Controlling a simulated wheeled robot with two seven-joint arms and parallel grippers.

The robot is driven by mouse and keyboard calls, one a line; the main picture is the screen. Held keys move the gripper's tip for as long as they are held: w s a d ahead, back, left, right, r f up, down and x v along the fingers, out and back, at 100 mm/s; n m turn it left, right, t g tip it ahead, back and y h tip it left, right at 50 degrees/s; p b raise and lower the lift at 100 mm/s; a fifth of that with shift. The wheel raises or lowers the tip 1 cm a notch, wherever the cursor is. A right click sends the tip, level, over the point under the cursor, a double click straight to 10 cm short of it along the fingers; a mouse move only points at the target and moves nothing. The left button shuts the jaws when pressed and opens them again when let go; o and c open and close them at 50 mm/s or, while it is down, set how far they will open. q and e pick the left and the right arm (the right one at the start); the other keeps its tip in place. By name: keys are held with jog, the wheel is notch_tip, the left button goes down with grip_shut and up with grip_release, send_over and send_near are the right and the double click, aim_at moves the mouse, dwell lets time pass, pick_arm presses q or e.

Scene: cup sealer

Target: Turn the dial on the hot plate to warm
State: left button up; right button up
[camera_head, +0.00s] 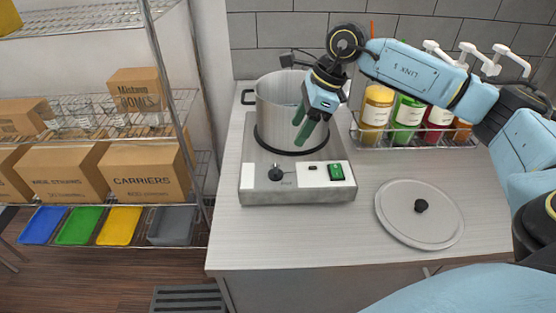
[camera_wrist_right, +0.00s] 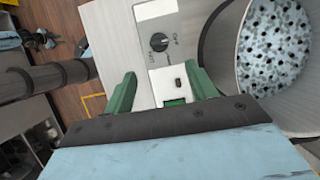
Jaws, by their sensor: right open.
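The hot plate (camera_head: 254,188) is a silver box near the front left of the counter. Its black dial (camera_head: 275,173) sits on the left of the front panel; it also shows in the right wrist view (camera_wrist_right: 159,43), beside small lettering. A green switch (camera_head: 336,172) is on the right of the panel. A steel pot (camera_head: 275,108) stands on the hot plate. My right gripper (camera_head: 305,133) is open with green fingers, above the hot plate and in front of the pot, apart from the dial. In the right wrist view its fingers (camera_wrist_right: 162,90) point toward the panel, with nothing between them.
A round lid (camera_head: 398,222) with a black knob lies on the counter to the right. Several pump bottles (camera_head: 408,118) stand in a rack behind my right arm. A wire shelf (camera_head: 170,112) with boxes stands left of the counter. The counter front is clear.

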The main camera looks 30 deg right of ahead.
aim_at(276, 168)
jog(key=p+x, duration=0.1)
jog(key=x, duration=1.1)
jog(key=shift+a, duration=0.1)
jog(key=c, duration=1)
